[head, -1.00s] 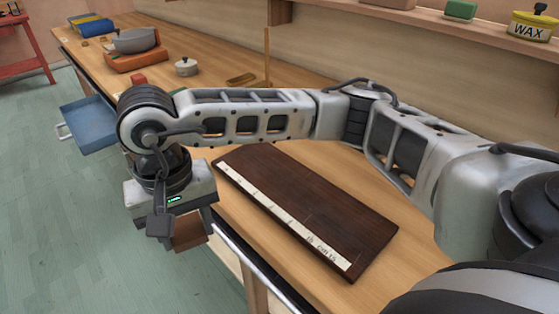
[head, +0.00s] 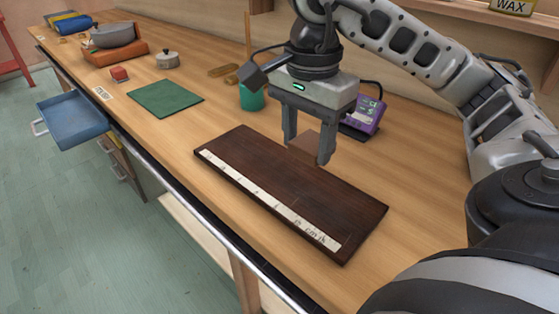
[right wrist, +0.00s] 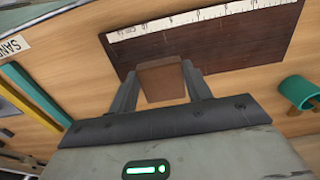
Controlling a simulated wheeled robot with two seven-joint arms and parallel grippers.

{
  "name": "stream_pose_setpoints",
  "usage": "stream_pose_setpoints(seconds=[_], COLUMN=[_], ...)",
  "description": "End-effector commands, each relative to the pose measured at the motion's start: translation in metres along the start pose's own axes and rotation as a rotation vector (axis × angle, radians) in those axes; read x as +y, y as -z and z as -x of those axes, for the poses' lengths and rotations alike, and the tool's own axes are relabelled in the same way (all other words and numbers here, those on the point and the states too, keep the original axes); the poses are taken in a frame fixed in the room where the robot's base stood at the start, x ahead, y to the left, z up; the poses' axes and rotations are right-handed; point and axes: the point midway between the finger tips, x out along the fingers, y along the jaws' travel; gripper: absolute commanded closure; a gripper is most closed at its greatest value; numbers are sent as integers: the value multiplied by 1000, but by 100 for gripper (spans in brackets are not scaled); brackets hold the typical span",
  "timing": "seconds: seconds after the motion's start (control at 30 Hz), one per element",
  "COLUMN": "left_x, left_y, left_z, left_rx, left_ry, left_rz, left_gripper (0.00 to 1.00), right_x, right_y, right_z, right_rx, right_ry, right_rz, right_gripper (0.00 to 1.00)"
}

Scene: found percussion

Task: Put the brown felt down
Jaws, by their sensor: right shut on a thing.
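The brown felt (head: 305,142) is a small flat brown piece. My right gripper (head: 307,154) is shut on it and holds it above the far side of a dark wooden board (head: 235,152). In the right wrist view the felt (right wrist: 162,82) sits between the two fingers, in front of the board (right wrist: 230,45). I cannot tell the exact gap between felt and board. A white measuring strip (head: 262,195) runs along the board's near edge. My left gripper is not in view.
A purple device (head: 364,115) and a teal cup (head: 251,97) stand behind the board. A green mat (head: 165,98) lies to the left on the bench. A blue drawer (head: 72,121) stands open at the left. Bench space right of the board is clear.

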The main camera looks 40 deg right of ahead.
Motion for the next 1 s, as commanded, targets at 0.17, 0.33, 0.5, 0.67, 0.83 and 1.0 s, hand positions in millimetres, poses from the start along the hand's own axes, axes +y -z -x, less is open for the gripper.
stream_pose_setpoints(seconds=[0.17,0.33,0.5,0.67,0.83,1.0], left_x=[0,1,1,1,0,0], left_y=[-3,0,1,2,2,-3], left_z=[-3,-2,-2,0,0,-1], left_rx=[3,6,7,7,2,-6], left_ry=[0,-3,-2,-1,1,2], left_rz=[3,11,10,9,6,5], left_gripper=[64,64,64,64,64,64], right_x=[-40,-62,-72,-79,-79,-79], right_y=[10,18,21,23,23,23], right_z=[-29,-53,-64,-82,-102,-105], right_rx=[-4,0,-1,1,2,1], right_ry=[-7,-4,-1,-5,-2,0], right_rz=[1,0,1,2,2,2], right_gripper=[76,76,76,76,76,76])
